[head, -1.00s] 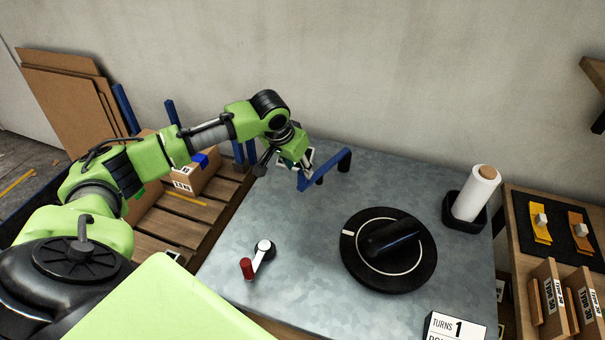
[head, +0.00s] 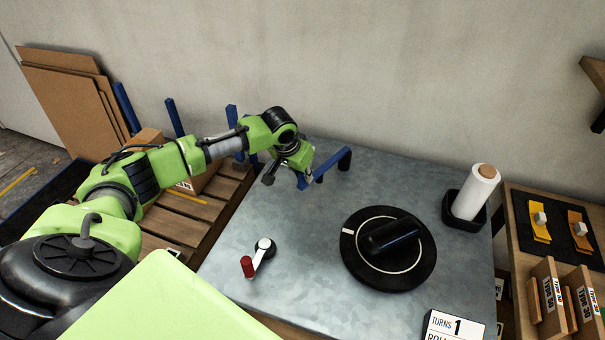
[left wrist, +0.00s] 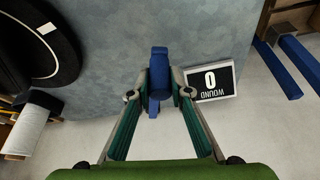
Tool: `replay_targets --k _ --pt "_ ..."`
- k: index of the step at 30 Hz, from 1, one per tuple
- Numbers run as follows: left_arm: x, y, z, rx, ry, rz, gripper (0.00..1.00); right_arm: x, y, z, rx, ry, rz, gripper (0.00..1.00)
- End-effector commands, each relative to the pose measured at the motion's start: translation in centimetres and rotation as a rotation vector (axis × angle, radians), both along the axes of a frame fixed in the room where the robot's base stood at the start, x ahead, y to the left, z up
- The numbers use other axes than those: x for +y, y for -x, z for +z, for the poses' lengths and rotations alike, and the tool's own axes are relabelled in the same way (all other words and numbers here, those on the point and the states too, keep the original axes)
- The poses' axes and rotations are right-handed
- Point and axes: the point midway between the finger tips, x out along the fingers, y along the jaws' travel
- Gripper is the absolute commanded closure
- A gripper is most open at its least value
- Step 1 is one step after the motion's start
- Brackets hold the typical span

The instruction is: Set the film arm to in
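The film arm (head: 330,166) is a blue bar on a short dark post at the back of the grey table. Its near-left end is at my left gripper (head: 305,172). In the left wrist view, the blue bar (left wrist: 159,82) stands between the two fingers of my left gripper (left wrist: 160,85), very close to both. I cannot tell whether the fingers touch it. The fingertips are partly hidden in the head view. My right gripper is out of view.
A black turntable (head: 388,248) and a red-knobbed crank (head: 256,257) are on the table (head: 305,285). A paper roll (head: 474,193) stands at the right. A "WOUND 0" sign (left wrist: 210,80) is beside the bar in the wrist view. A pallet (head: 205,215) lies left.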

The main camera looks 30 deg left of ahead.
Motion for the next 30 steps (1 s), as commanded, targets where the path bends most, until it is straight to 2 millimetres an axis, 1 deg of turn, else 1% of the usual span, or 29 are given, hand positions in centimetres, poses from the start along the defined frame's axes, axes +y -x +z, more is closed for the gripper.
replay_targets --k 5,8,14,19,24,30 --pt "-0.5 0.1 0.2 0.001 0.000 0.015 1.00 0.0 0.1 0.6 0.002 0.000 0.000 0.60" --pt "-1.3 0.2 0.4 0.002 0.001 0.047 1.00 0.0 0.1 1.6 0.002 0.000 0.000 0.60" --pt "-4.1 0.3 0.6 0.004 0.003 0.164 1.00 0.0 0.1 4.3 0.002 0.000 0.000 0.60" --pt "-7.1 0.1 0.5 0.006 0.005 0.298 1.00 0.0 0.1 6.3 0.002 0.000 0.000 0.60" --pt "-9.7 -0.5 0.2 0.005 0.004 0.426 1.00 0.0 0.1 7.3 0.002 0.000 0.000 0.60" --pt "-12.0 -1.4 0.0 0.004 0.004 0.544 1.00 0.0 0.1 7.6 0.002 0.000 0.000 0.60"
